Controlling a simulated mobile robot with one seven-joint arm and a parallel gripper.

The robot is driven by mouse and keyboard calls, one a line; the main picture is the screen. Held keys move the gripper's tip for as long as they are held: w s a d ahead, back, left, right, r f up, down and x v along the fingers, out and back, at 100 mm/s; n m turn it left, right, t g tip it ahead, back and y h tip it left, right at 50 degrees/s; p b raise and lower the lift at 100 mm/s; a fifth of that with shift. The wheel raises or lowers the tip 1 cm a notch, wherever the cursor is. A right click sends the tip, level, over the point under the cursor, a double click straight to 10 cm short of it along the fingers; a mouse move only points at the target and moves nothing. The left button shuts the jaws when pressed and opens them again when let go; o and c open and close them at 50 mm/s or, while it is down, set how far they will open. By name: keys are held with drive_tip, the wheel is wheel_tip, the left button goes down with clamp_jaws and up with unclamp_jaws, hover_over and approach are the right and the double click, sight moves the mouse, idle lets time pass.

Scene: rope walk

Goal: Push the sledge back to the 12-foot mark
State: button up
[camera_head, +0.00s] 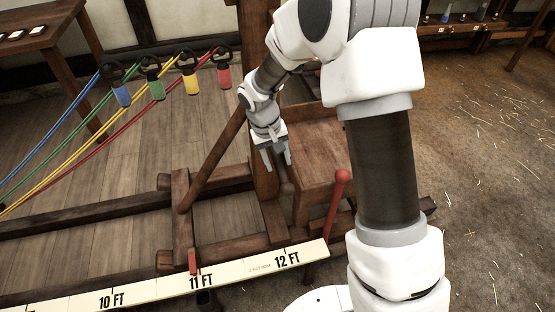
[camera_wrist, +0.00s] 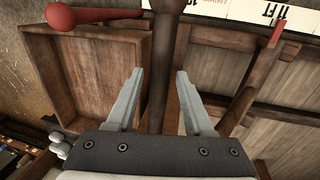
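The wooden sledge (camera_head: 180,218) sits on the rails, and its red pointer (camera_head: 192,262) stands at about the 11 FT mark on the white scale board (camera_head: 145,288). The 12 FT mark lies further right on the board. A wooden box (camera_head: 323,150) is on the sledge's right side. My gripper (camera_head: 275,160) is open, fingers pointing down, over the sledge between its post and the box. In the wrist view the open fingers (camera_wrist: 158,95) have a dark rounded wooden bar (camera_wrist: 158,70) between them, not gripped. Whether they touch it cannot be told.
A red-knobbed lever (camera_head: 340,185) stands right of the box, close to my arm. Blue, green, yellow and red strands (camera_head: 100,120) run from hooks to the left. A table (camera_head: 40,35) with cards is at upper left. The floor at right is open, with straw bits.

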clamp_jaws()
idle(1.2)
